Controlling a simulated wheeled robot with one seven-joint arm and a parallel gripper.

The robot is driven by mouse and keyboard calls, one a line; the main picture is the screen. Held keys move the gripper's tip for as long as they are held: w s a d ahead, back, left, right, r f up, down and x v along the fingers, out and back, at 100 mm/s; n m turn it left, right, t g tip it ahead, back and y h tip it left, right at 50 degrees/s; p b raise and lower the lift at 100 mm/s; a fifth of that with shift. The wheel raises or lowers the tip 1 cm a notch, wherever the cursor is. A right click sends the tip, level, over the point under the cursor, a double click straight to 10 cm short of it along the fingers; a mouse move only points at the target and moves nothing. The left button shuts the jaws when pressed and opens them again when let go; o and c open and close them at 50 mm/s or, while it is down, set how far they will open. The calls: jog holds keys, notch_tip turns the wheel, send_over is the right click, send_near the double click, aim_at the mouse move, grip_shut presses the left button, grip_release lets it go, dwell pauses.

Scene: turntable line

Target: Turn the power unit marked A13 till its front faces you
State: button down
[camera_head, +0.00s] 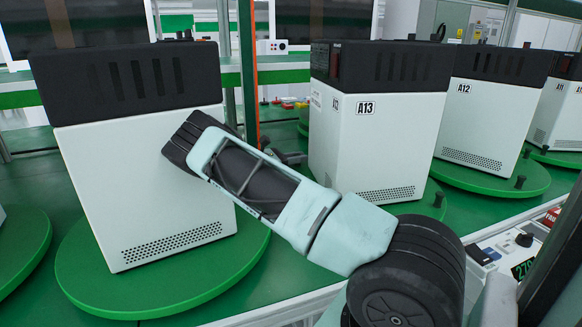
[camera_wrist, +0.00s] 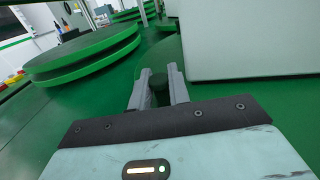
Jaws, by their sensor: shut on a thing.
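The power unit marked A13 (camera_head: 378,125) is a white box with a black slotted top, standing on a green turntable (camera_head: 425,207). One corner points roughly toward me; an A13 label shows on the vented right-hand face and a smaller label on the left-hand face. I cannot tell which face is its front. My gripper (camera_head: 292,158) is at the left side of this unit, low by the turntable. In the wrist view my gripper (camera_wrist: 160,88) is shut on a dark upright knob (camera_wrist: 158,92), with the unit's white wall (camera_wrist: 240,40) close on the right.
Another white unit (camera_head: 150,180) stands on a turntable at the left, partly behind my arm. Unit A12 (camera_head: 480,120) stands at the right on its own turntable. A dark post (camera_head: 247,70) rises behind my arm. A panel with a display (camera_head: 523,268) is at lower right.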

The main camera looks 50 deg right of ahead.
jog(key=shift+d+m+g+y+b, duration=0.35)
jog(key=shift+d+m+g+y, duration=0.3)
jog(key=shift+d, duration=0.3)
jog(key=shift+d+m+g+y+b, duration=0.35)
jog(key=shift+d+m+g, duration=0.1)
jog(key=shift+d+g, duration=0.4)
jog(key=shift+d, duration=0.15)
jog(key=c, duration=1.7)
grip_release()
jog(key=shift+r, duration=0.1)
notch_tip(320, 180, up, 10)
jog(key=shift+f+p, duration=0.1)
jog(key=shift+p, duration=0.35)
